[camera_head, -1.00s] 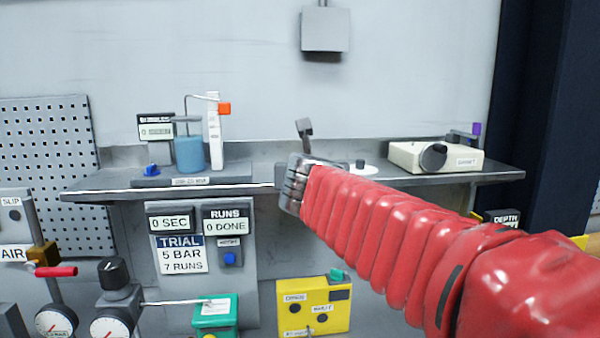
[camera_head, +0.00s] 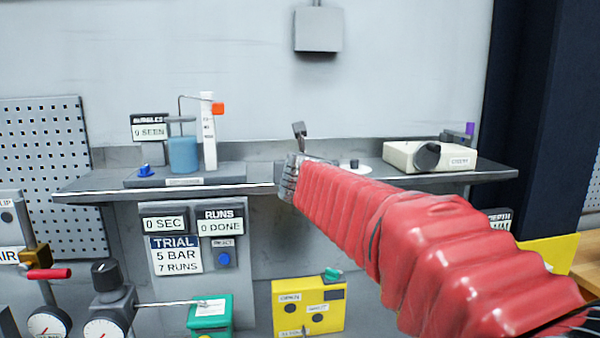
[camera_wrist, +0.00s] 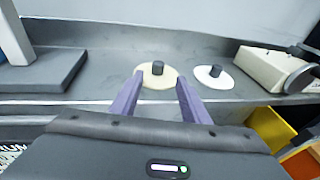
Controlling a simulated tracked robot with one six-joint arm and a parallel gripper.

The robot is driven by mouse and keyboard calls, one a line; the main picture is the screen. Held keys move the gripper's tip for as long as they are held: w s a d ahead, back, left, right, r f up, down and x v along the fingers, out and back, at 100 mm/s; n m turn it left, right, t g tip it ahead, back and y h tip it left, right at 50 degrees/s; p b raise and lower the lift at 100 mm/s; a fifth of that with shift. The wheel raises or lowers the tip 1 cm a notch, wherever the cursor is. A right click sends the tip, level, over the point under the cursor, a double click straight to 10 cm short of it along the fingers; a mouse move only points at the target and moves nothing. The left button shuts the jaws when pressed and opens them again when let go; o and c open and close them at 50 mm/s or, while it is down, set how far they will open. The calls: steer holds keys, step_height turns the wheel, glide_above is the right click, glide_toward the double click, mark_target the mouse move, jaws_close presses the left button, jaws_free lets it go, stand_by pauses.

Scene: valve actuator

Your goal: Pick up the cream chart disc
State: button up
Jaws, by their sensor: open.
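The cream chart disc (camera_wrist: 152,84) lies flat on the grey shelf in the wrist view, with a dark grey knob standing at its middle. My gripper (camera_wrist: 158,90) is open, its two purple fingers spread in front of the disc's near edge. The fingers appear to reach to either side of the disc's near part; I cannot tell whether they touch it. In the head view my red-sleeved arm reaches toward the shelf and hides the cream disc; the gripper's fingertips are hidden there too.
A white disc (camera_wrist: 214,76) with a dark knob lies just right of the cream disc. A cream box recorder (camera_head: 428,156) stands further right on the shelf (camera_head: 88,190). A blue container (camera_head: 184,155) stands on a grey base at left. The wall is behind.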

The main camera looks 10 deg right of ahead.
steer(key=shift+w+d+f, duration=0.15)
steer(key=shift+w, duration=0.4)
steer(key=shift+r+x, duration=0.1)
steer(key=shift+x, duration=1.25)
steer(key=shift+r+x, duration=0.15)
steer(key=shift+x, duration=1.15)
steer(key=shift+c, duration=0.5)
jaws_close()
